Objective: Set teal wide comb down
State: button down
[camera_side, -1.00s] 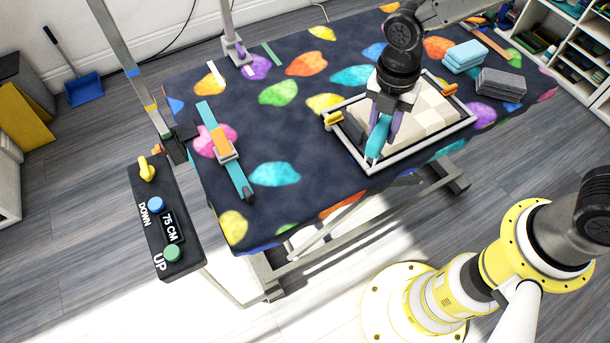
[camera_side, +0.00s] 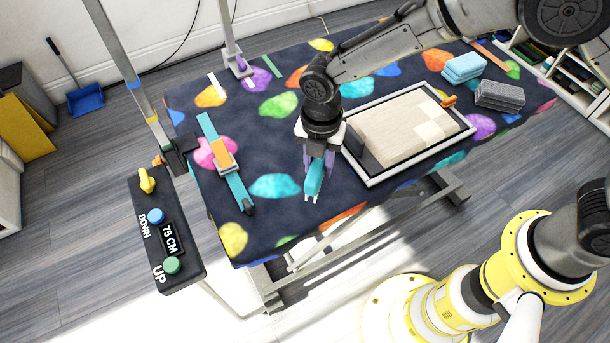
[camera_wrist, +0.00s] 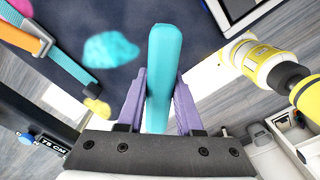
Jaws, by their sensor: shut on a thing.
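The teal wide comb (camera_side: 314,179) is held in my gripper (camera_side: 317,168), its pale teeth pointing down toward the table's near edge. In the wrist view the comb (camera_wrist: 165,70) stands long between the two purple fingers of my gripper (camera_wrist: 162,100), which are shut on it. In the side view the comb is over the dark patterned table mat (camera_side: 270,140), left of the framed tray (camera_side: 372,181). I cannot tell for sure whether it touches the mat.
A teal strap with an orange buckle (camera_side: 222,160) lies on the left of the table. Blue towels (camera_side: 464,68) and grey towels (camera_side: 500,95) are stacked at the right. A control box (camera_side: 165,235) stands off the left edge.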

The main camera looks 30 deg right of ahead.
jog(key=f, duration=0.1)
jog(key=w+a+f, duration=0.1)
jog(key=w+f, duration=0.1)
jog(key=shift+w+a+f, duration=0.2)
jog(key=shift+a, duration=0.15)
jog(key=shift+f, duration=1.55)
jog(key=shift+f, duration=0.1)
jog(key=c, duration=0.6)
grip_release()
jog(key=shift+o, duration=0.2)
notch_tip(320, 180, up, 12)
